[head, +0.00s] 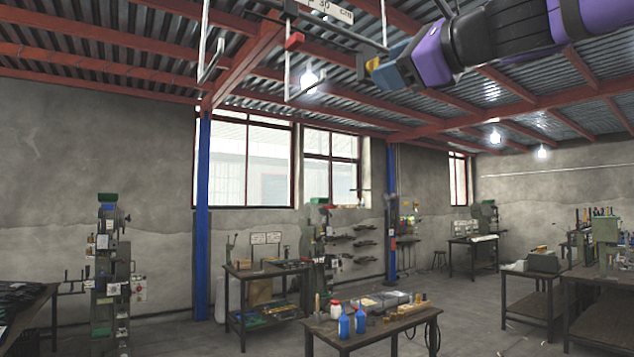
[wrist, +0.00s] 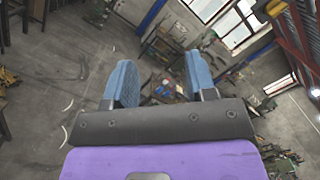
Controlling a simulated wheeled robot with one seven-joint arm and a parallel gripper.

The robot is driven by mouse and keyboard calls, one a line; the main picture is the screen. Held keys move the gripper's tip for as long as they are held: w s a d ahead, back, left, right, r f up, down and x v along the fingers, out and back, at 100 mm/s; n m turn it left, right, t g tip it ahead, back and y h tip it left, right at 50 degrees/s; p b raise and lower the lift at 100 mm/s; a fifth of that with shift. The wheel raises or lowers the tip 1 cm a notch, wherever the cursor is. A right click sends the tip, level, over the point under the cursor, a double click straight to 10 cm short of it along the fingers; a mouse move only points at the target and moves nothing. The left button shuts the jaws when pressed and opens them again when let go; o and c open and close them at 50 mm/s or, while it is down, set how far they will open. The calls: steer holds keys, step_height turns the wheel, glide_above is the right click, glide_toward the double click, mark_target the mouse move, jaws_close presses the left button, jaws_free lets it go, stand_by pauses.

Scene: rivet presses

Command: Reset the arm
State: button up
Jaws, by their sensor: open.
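My gripper (wrist: 160,80) is open and empty. In the wrist view its two blue finger pads stand well apart, with only the distant floor and a workbench seen between them. In the head view my purple and black arm reaches in from the upper right, and my gripper (head: 384,72) is high up near the ceiling beams, left of the arm. Nothing is held, and no object appears to touch the fingers.
A workbench (head: 372,335) with blue bottles (head: 344,326) and small tools stands at front centre. Another bench (head: 262,272) is behind it, and a green machine (head: 107,262) stands left. A blue post (head: 202,215) rises to the red beams. Open floor (head: 465,305) lies right of centre.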

steer(key=s+d+f+n+g+h, duration=0.3)
steer(key=s+d+f+n, duration=0.2)
steer(key=f, duration=0.9)
steer(key=s+d+f+n+g+h, duration=0.3)
steer(key=s+d+f+n, duration=0.3)
steer(key=f, duration=0.8)
steer(key=s+d+f+n+g+h, duration=0.4)
steer(key=d+f+n, duration=0.3)
steer(key=f, duration=0.7)
steer(key=shift+s+d+n+h, duration=0.3)
steer(key=shift+s+n+h, duration=0.1)
steer(key=shift+s+h, duration=0.3)
steer(key=shift+f, duration=0.1)
